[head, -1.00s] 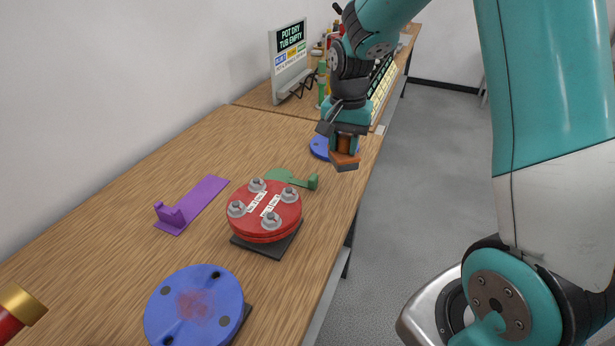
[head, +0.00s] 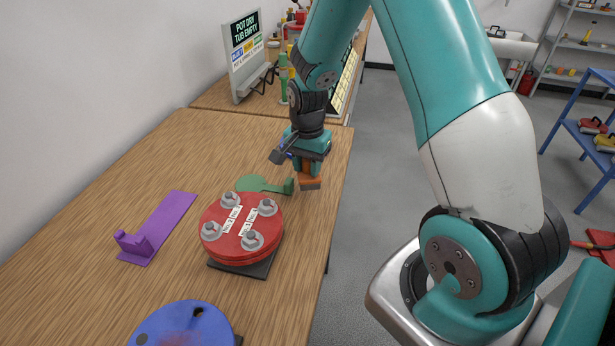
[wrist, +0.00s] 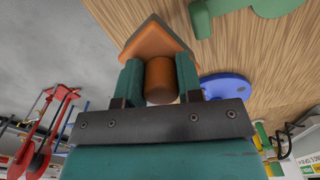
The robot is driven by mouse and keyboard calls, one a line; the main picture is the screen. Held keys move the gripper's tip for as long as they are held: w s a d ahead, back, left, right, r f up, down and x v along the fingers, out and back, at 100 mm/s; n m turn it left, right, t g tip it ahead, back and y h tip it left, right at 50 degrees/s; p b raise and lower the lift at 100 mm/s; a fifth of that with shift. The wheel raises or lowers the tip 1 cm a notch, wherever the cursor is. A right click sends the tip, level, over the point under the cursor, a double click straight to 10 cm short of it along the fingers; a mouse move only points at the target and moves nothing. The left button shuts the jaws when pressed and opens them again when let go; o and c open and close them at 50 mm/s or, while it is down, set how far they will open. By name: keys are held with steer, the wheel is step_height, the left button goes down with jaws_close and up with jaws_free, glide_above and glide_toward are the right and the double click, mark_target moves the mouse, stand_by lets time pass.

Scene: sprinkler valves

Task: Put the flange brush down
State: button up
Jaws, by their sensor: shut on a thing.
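The flange brush (head: 310,183) is an orange-brown block with a round handle. My gripper (head: 311,165) is shut on it and holds it near the table's right edge, beside the green holder's upright end. The wrist view shows the brush's round handle (wrist: 160,80) between my two teal fingers, with its wedge-shaped orange head (wrist: 158,38) beyond them. I cannot tell whether the brush touches the table. A flat green piece (head: 258,184) with a small upright block lies just left of the brush; part of it shows in the wrist view (wrist: 203,18).
A red flange (head: 240,228) with several bolts stands on a dark base nearer me. A purple holder (head: 160,228) lies left, and a blue disc (head: 182,325) is at the front. A sign (head: 246,55) stands at the back. The wooden table (head: 110,180) is clear on the far left.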

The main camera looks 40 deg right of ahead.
mark_target(308, 172)
steer(key=shift+f, duration=2.2)
steer(key=shift+f, duration=0.2)
steer(key=o, duration=0.7)
steer(key=shift+c, duration=0.2)
steer(key=shift+r, duration=0.1)
